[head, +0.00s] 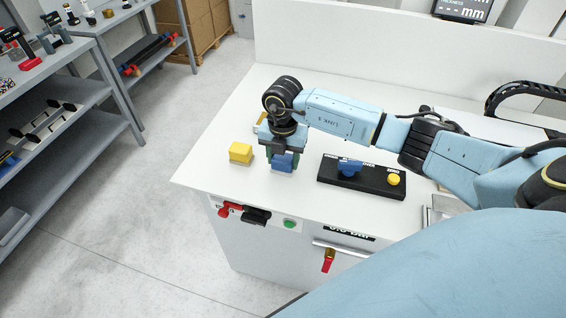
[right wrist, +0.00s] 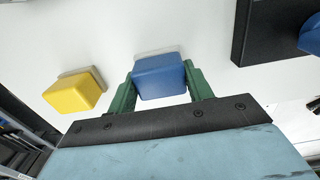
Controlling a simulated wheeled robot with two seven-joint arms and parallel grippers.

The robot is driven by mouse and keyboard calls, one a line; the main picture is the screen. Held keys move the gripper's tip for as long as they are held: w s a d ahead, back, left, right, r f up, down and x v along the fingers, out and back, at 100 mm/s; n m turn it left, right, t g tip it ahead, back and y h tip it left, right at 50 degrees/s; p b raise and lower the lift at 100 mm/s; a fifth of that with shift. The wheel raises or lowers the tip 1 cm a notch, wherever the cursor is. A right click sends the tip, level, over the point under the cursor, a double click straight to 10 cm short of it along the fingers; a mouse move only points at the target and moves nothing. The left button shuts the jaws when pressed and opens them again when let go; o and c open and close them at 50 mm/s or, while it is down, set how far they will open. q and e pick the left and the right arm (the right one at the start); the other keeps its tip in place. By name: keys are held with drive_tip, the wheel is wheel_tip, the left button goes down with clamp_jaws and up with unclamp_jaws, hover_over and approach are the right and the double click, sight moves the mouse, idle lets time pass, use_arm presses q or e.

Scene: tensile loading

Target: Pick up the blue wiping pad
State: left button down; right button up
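The blue wiping pad (head: 283,162) is at the white table's front left part, under my right gripper (head: 282,160). In the right wrist view the blue pad (right wrist: 160,78) sits between the two green fingers of my right gripper (right wrist: 160,88). A finger lies against each side of the pad, with no clear gap. The pad appears at or just above the tabletop; I cannot tell whether it is lifted. My left gripper is not in view.
A yellow block (head: 241,152) stands left of the blue pad and also shows in the right wrist view (right wrist: 76,92). A black panel (head: 335,182) with a blue knob and a yellow button lies to the right. The table's front edge is close.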

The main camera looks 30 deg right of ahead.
drive_tip(key=shift+c, duration=1.2)
drive_tip(key=shift+r, duration=0.1)
wheel_tip(320, 180, up, 10)
drive_tip(key=shift+f+b, duration=0.1)
drive_tip(key=shift+b, duration=0.45)
